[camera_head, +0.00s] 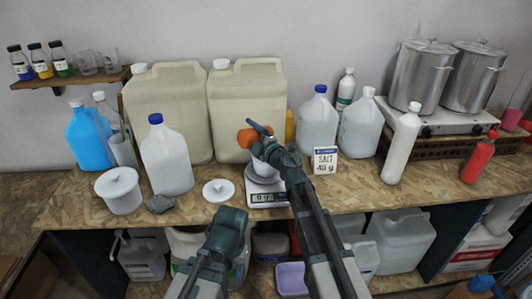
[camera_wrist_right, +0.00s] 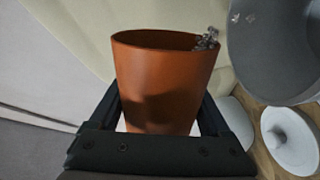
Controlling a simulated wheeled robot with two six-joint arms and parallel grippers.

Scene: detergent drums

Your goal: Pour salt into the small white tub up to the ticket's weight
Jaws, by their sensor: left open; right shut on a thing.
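My right gripper (camera_head: 258,138) is shut on an orange cup (camera_head: 246,138), tilted above the scale. In the right wrist view the cup (camera_wrist_right: 160,85) sits between both fingers. Pale grains of salt (camera_wrist_right: 207,40) gather at its rim, and a few bits show beside the rim, against the tub. The small white tub (camera_head: 262,168) stands on the scale (camera_head: 252,187), partly hidden by my right arm; its grey-looking inside (camera_wrist_right: 280,50) shows in the wrist view. The display seems to read 0 g. The ticket (camera_head: 325,160) reads SALT 40 g. My left gripper (camera_head: 229,222) is open and empty in front of the bench.
A loose white lid (camera_head: 218,190) lies left of the scale. Large canisters (camera_head: 247,105) and a jug (camera_head: 167,160) crowd behind. The bench right of the ticket has some free room.

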